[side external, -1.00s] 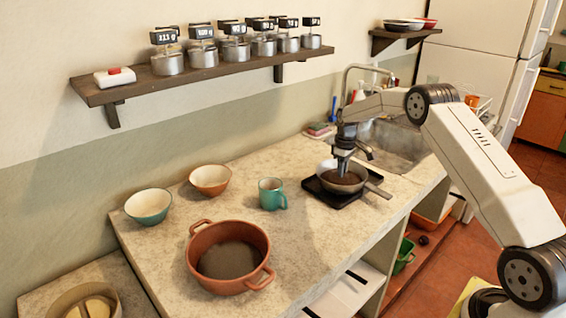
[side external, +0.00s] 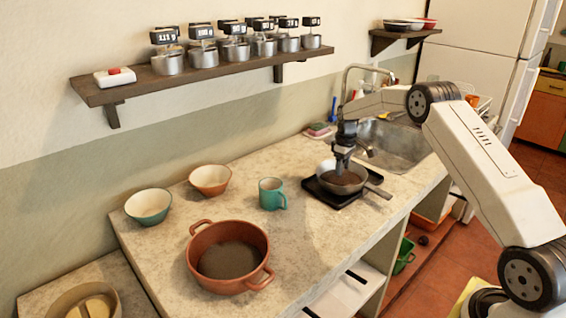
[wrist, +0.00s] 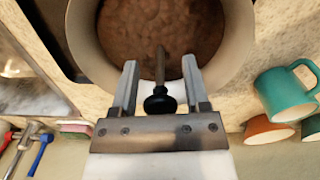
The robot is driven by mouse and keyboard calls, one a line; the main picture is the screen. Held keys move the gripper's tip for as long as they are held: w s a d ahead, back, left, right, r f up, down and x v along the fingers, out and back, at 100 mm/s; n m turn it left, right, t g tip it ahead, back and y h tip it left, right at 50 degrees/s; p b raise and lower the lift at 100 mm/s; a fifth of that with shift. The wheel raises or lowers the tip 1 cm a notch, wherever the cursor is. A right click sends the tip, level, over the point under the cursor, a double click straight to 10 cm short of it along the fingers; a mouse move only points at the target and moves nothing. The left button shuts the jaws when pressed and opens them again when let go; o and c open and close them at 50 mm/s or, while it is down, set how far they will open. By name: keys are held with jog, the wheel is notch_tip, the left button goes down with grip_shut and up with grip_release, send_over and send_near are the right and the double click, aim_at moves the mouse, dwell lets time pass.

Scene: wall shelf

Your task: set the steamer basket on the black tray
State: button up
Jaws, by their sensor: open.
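The black tray (side external: 325,193) lies on the counter near the sink. On it stands a round, pale-walled vessel with a brown inside, which I take to be the steamer basket (side external: 349,188); it also shows in the wrist view (wrist: 238,45). A grey handle sticks out to its right in the side view. A thin post with a black knob (wrist: 160,101) rises from its middle. My gripper (wrist: 160,65) is open around the post, a finger on each side with gaps. In the side view my gripper (side external: 342,168) is over the vessel and hides part of it.
A green mug (side external: 270,194) stands left of the tray. Two bowls (side external: 149,206) (side external: 210,180) and a terracotta pot (side external: 229,258) are further left. The sink (side external: 395,143) lies right. A shelf with canisters (side external: 203,58) hangs above. A round wooden container (side external: 112,303) is lower left.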

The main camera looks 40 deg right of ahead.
notch_tip(320, 180, up, 11)
jog(key=shift+r, duration=0.1)
dwell(0.4)
dwell(0.5)
jog(key=shift+a, duration=0.5)
jog(key=s+a+f+t, duration=0.1)
jog(key=s+a, duration=0.2)
jog(key=a, duration=0.4)
jog(key=s+a, duration=0.4)
jog(key=a, duration=0.4)
jog(key=s+a+f, duration=0.2)
jog(key=s+a, duration=0.3)
jog(key=s, duration=0.4)
jog(key=s+a+f+m+t, duration=0.1)
jog(key=s+a+f, duration=0.1)
jog(key=s+a, duration=0.4)
jog(key=s, duration=0.3)
jog(key=shift+s+f+m+t, duration=0.2)
jog(key=shift+s+m+t, duration=0.1)
jog(key=shift+s, duration=0.05)
jog(key=shift+a, duration=0.1)
